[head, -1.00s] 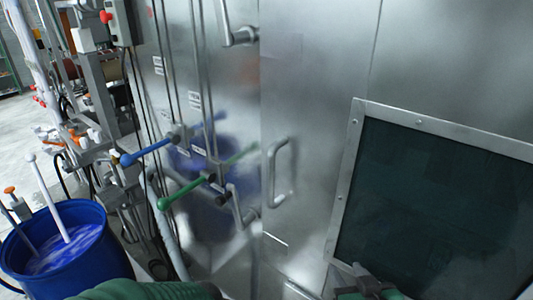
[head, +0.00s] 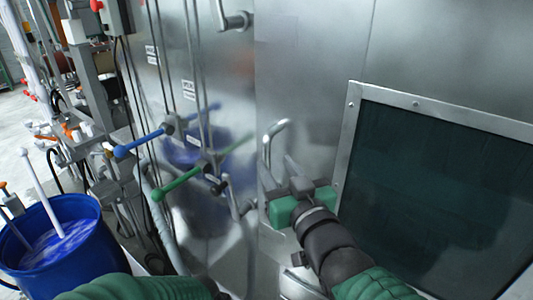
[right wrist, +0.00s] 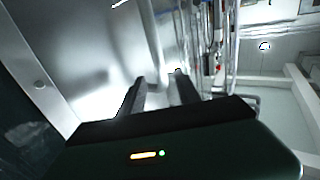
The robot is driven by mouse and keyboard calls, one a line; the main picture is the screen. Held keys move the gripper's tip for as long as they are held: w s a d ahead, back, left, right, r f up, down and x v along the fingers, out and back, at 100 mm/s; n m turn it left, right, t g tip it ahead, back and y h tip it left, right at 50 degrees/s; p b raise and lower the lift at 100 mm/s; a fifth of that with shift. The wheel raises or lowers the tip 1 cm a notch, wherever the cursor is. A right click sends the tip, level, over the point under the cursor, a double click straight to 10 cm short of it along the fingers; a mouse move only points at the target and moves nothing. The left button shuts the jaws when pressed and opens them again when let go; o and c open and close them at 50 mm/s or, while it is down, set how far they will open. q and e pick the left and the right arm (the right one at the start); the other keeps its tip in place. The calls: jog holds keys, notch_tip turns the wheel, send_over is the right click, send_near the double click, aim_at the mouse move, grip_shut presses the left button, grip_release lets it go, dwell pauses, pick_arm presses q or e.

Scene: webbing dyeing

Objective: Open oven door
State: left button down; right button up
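The oven door is a tall brushed-metal panel (head: 310,60) with a vertical metal bar handle (head: 276,127) near its left edge. It looks shut. My right gripper (head: 278,168) is at the handle's lower part and hides it in the head view. Its two fingers are apart, pointing toward the door. In the right wrist view the fingers (right wrist: 160,85) also stand apart, with a bright metal bar (right wrist: 155,45) beyond and between them. I cannot tell whether they touch it. My left arm's green sleeve shows at the bottom edge; its gripper is out of view.
A dark framed window (head: 440,190) is right of the handle. A blue lever (head: 140,145) and a green lever (head: 178,183) stick out to the left. A blue bucket (head: 95,262) of bluish liquid with white sticks stands lower left, beside pipes and machinery.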

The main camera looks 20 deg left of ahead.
aim_at(268, 154)
jog(key=p+x, duration=0.1)
jog(key=x, duration=0.6)
jog(key=shift+s+p, duration=0.1)
jog(key=shift+p, duration=0.25)
jog(key=shift+s, duration=0.1)
jog(key=shift+d, duration=0.1)
jog(key=shift+c, duration=0.7)
grip_shut()
